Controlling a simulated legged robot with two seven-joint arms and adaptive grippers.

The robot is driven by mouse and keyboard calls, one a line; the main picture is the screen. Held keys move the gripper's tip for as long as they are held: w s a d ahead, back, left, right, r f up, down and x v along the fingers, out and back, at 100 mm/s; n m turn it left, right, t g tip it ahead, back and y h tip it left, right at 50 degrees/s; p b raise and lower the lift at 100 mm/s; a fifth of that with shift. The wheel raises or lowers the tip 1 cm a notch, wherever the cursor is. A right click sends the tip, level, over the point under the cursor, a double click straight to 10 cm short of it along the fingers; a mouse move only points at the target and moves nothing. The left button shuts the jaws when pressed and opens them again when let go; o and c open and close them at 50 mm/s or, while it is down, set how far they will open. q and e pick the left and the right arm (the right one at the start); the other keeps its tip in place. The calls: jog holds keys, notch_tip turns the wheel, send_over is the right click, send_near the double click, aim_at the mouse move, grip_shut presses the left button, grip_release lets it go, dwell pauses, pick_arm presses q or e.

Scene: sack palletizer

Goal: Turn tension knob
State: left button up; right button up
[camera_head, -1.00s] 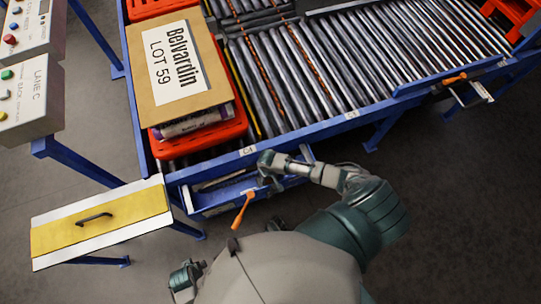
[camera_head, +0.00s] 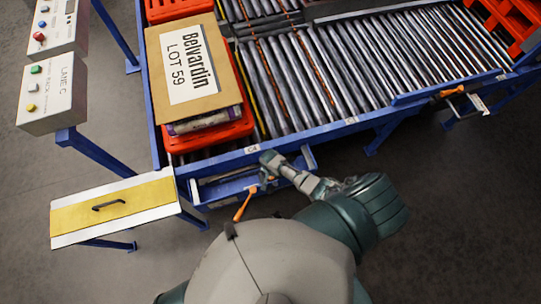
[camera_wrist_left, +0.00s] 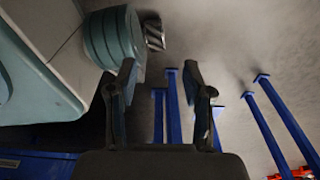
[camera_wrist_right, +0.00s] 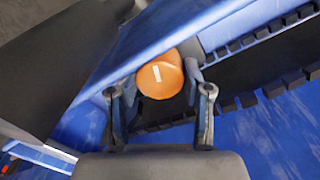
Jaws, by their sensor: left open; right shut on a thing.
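The tension knob (camera_wrist_right: 160,76) is an orange cylinder with a white line on its face, seen end-on in the right wrist view. My right gripper (camera_wrist_right: 158,92) has its two fingers on either side of it and is shut on it. In the head view my right gripper (camera_head: 268,173) is at the blue open box (camera_head: 218,190) under the conveyor edge; the knob cannot be made out there. My left gripper (camera_wrist_left: 160,75) is open and empty in the left wrist view, above the floor among blue legs. It is out of the head view.
An orange lever (camera_head: 244,206) sticks out below the box. A red crate (camera_head: 212,138) with a labelled Belvardin package (camera_head: 205,95) stands on the rollers (camera_head: 340,70). A yellow-topped stand (camera_head: 150,196) and control boxes (camera_head: 48,95) are at left. A toothed black belt (camera_wrist_right: 240,85) runs beside the knob.

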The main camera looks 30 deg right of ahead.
jog(key=shift+w+d+r+m, duration=0.1)
jog(key=shift+w+r+m, duration=0.05)
jog(key=shift+w+m, duration=0.15)
jog(key=o, duration=0.8)
jog(key=shift+o, duration=0.4)
jog(key=shift+s, duration=0.1)
notch_tip(320, 180, up, 12)
